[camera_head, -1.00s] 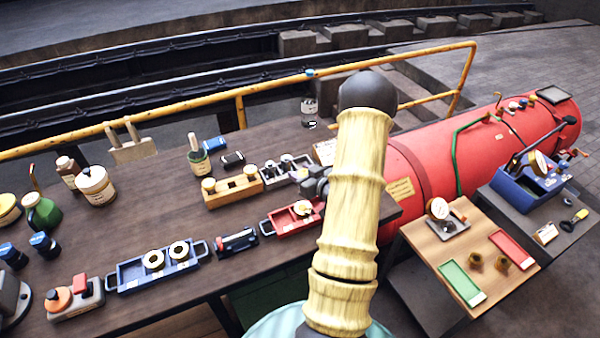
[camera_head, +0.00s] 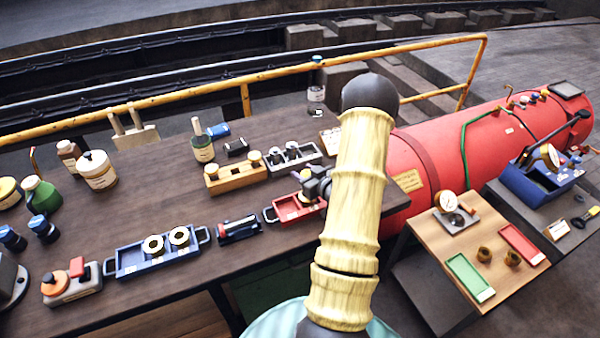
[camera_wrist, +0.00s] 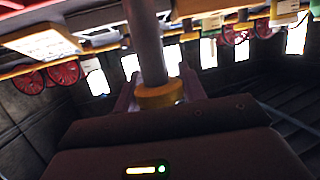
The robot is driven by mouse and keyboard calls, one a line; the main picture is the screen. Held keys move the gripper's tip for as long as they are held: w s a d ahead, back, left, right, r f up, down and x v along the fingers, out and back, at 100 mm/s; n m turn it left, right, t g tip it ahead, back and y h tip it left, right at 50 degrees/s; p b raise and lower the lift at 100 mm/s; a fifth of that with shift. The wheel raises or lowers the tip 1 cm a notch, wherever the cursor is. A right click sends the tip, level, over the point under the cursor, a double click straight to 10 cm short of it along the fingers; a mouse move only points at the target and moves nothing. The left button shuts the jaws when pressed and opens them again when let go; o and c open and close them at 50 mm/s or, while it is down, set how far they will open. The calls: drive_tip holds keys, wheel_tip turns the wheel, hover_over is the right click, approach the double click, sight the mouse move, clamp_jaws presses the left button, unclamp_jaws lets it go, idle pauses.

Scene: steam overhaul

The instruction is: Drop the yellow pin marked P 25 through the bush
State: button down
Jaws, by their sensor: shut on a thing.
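In the wrist view my gripper (camera_wrist: 158,92) is shut on a pin with a yellow collar (camera_wrist: 160,97) and a plain grey shaft (camera_wrist: 147,45). The shaft stands out from between the fingers; no P 25 mark is legible. In the head view my gripper (camera_head: 316,185) is over the red tray (camera_head: 283,213) at the bench's right end, and the held pin cannot be made out there. Two pale ring-shaped pieces (camera_head: 179,235) sit in the blue tray (camera_head: 128,267). I cannot tell which piece is the bush.
A wooden block with pale knobs (camera_head: 237,178) and a grey holder (camera_head: 293,155) stand behind the red tray. The red boiler (camera_head: 455,165) and a side table with a gauge (camera_head: 447,202) are right. Bottles stand at the bench's back.

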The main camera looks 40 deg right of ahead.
drive_tip(key=shift+s+d+f+b, duration=0.2)
drive_tip(key=shift+f+b, duration=0.25)
drive_tip(key=shift+f, duration=0.2)
drive_tip(key=shift+s+a+f+b, duration=0.1)
drive_tip(key=shift+a+f+b, duration=0.15)
drive_tip(key=shift+f+b, duration=0.15)
drive_tip(key=shift+s+a+f+b, duration=0.1)
drive_tip(key=shift+a+f+b, duration=0.15)
drive_tip(key=shift+f, duration=0.2)
drive_tip(key=shift+w, duration=0.15)
drive_tip(key=c, duration=1.3)
unclamp_jaws()
drive_tip(key=o, duration=0.6)
drive_tip(key=shift+w+d+f, duration=0.2)
drive_tip(key=shift+w, duration=0.2)
drive_tip(key=shift+c, duration=0.2)
drive_tip(key=shift+s+r, duration=0.2)
drive_tip(key=shift+r, duration=0.05)
drive_tip(key=shift+s+d, duration=0.1)
drive_tip(key=shift+s, duration=0.05)
drive_tip(key=b+v, duration=0.3)
drive_tip(key=v, duration=1.4)
drive_tip(key=shift+b, duration=0.3)
drive_tip(key=shift+s+r, duration=0.1)
drive_tip(key=shift+r, duration=0.05)
